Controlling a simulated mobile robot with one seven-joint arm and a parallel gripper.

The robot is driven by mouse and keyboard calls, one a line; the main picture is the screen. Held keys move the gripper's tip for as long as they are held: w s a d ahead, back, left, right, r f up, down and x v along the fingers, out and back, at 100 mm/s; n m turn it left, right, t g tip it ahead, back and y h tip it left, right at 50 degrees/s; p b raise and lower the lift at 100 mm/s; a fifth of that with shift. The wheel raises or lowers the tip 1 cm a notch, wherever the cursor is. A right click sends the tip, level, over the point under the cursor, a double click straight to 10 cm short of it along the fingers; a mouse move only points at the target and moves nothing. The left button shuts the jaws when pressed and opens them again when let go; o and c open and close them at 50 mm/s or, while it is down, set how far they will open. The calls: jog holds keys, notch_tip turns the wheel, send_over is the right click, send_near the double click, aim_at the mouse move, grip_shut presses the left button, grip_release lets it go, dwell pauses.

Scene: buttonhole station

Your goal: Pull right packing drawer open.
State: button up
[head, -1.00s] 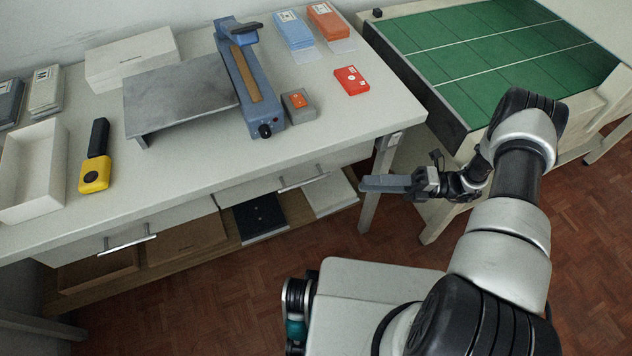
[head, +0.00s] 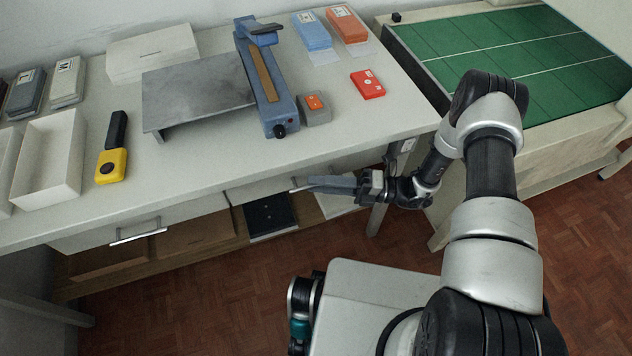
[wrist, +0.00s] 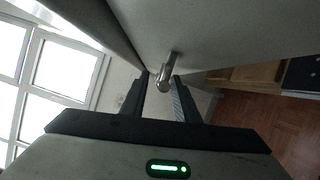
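The right packing drawer (head: 258,189) is under the white table's front edge and looks shut. Its metal bar handle (wrist: 164,82) shows in the wrist view; in the head view only a small part of the handle (head: 295,184) shows beside my fingers. My gripper (head: 312,184) is in front of this drawer, pointing left in the head view. In the wrist view my gripper (wrist: 162,84) is open, with its two dark fingers apart. The handle appears between the fingertips; I cannot tell whether either finger touches it.
The left drawer with its bar handle (head: 138,235) is shut. A lower shelf holds a black item (head: 268,217) and boxes. A table leg (head: 377,212) stands close to my wrist. A bench with a green mat (head: 510,60) is at right. The floor in front is clear.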

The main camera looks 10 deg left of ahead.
jog(key=shift+s+a, duration=0.1)
jog(key=shift+a, duration=0.45)
grip_shut()
jog(key=s+d, duration=0.7)
jog(key=s, duration=0.5)
jog(key=s+d, duration=0.8)
jog(key=s, duration=0.4)
jog(key=shift+s+p, duration=0.3)
jog(key=shift+p, duration=0.15)
jog(key=shift+d+r, duration=0.1)
grip_release()
